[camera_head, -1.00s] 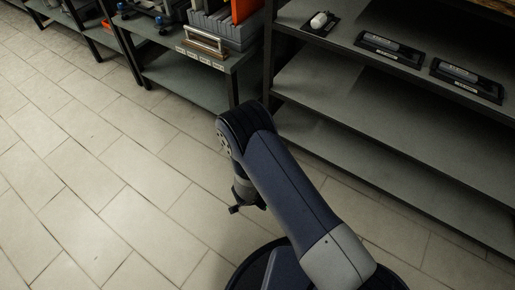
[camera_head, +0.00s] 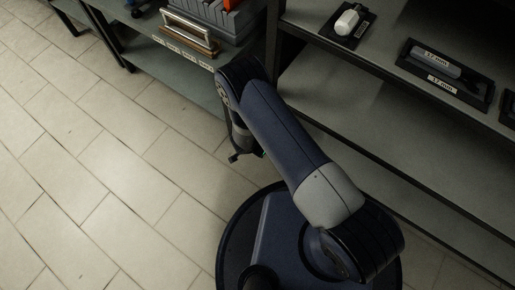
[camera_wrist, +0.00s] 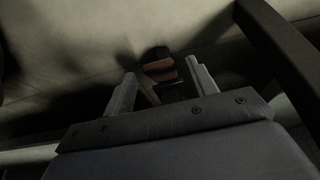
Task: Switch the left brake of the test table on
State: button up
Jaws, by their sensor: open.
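My gripper (camera_wrist: 158,88) shows in the wrist view with its two light grey fingers apart and no object clearly held between them. A dark and reddish shape (camera_wrist: 161,68) shows beyond the fingertips; I cannot tell what it is. In the head view my arm is folded downward, and part of my gripper (camera_head: 240,155) hangs low beside the shelving, over the floor. No test table and no brake can be made out in either view.
A shelf unit (camera_head: 345,85) stands at the right, holding a white-headed tool (camera_head: 347,20) and a labelled black tray (camera_head: 410,52). A bench (camera_head: 165,44) with grey bins (camera_head: 225,18) and a metal-handled item (camera_head: 190,30) is at the top. The tiled floor (camera_head: 100,170) at left is clear.

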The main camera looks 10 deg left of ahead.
jog(key=shift+x, duration=0.85)
jog(key=shift+c, duration=0.3)
jog(key=c, duration=0.9)
